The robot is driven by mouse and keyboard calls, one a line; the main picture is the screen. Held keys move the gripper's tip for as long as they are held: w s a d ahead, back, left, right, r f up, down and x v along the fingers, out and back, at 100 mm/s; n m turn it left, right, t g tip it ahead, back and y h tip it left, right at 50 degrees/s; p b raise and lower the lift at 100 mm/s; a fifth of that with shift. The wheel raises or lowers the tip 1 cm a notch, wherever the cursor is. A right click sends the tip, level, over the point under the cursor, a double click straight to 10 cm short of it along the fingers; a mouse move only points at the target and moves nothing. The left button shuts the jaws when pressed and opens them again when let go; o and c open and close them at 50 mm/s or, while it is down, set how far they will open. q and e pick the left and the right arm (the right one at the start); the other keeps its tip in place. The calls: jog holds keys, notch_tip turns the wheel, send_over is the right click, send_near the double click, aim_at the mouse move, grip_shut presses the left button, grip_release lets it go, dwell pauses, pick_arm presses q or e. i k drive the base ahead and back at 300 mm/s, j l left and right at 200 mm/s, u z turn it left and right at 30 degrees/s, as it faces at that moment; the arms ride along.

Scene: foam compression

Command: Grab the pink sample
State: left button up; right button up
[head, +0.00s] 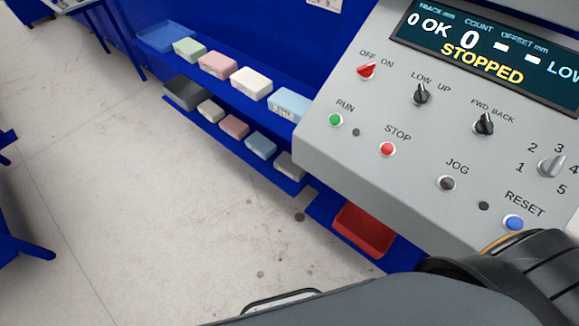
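A pink foam block (218,67) sits on the upper blue shelf, between a green block (189,49) and a white block (251,83). A second, smaller pink block (234,126) sits on the lower shelf, between a cream block (210,110) and a blue block (260,145). Both pink blocks are apart from my arm. Part of my own dark arm shows at the bottom right. No gripper fingers are in the picture.
A grey control panel (335,160) with knobs, buttons and a display reading STOPPED (482,63) fills the right side. A red bin (364,231) stands low beneath it. A light blue block (289,103) is beside the panel's edge. The floor (120,190) at left is clear.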

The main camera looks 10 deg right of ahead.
aim_at(235, 128)
jog(key=i+j, duration=1.1)
jog(key=j, duration=0.15)
jog(key=z, duration=0.05)
